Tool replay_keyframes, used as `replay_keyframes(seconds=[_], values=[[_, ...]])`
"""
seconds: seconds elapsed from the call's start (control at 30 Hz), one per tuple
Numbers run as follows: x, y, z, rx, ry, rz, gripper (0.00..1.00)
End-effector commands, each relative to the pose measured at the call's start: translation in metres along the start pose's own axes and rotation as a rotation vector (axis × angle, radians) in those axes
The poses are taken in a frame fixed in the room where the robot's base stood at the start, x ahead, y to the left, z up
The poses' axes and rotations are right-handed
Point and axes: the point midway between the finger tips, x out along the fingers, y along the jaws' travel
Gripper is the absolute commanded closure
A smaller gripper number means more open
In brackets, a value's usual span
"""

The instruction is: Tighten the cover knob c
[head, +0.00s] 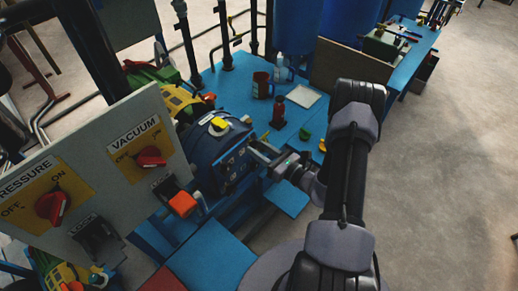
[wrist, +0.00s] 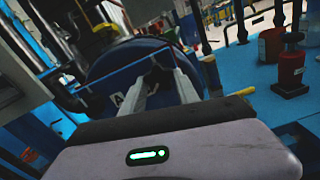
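The autoclave's blue round cover (head: 232,163) faces right in the head view. My gripper (head: 262,151) is right at the cover's face. In the wrist view my gripper's (wrist: 158,78) two pale fingers point at the cover and stand apart. A dark shape sits between their tips; it may be a cover knob, but I cannot tell whether the fingers touch it. No letter c can be read. My gripper hides part of the cover.
A panel with red PRESSURE (head: 51,207) and VACUUM (head: 151,157) knobs stands at left in front of the autoclave. Open floor lies to the right.

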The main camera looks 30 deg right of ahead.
Motion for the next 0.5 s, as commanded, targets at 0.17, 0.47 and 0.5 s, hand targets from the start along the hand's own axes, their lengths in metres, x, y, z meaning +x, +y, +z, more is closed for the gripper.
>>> replay_keyframes(seconds=[0.17, 0.47, 0.5], values=[[-0.0001, 0.0001, -0.0001, 0.0, 0.0, 0.0, 1.0], [-0.0002, 0.0007, 0.0004, 0.065, 0.001, 0.001, 1.0], [-0.0002, 0.0008, 0.0006, 0.086, 0.001, 0.001, 1.0]])
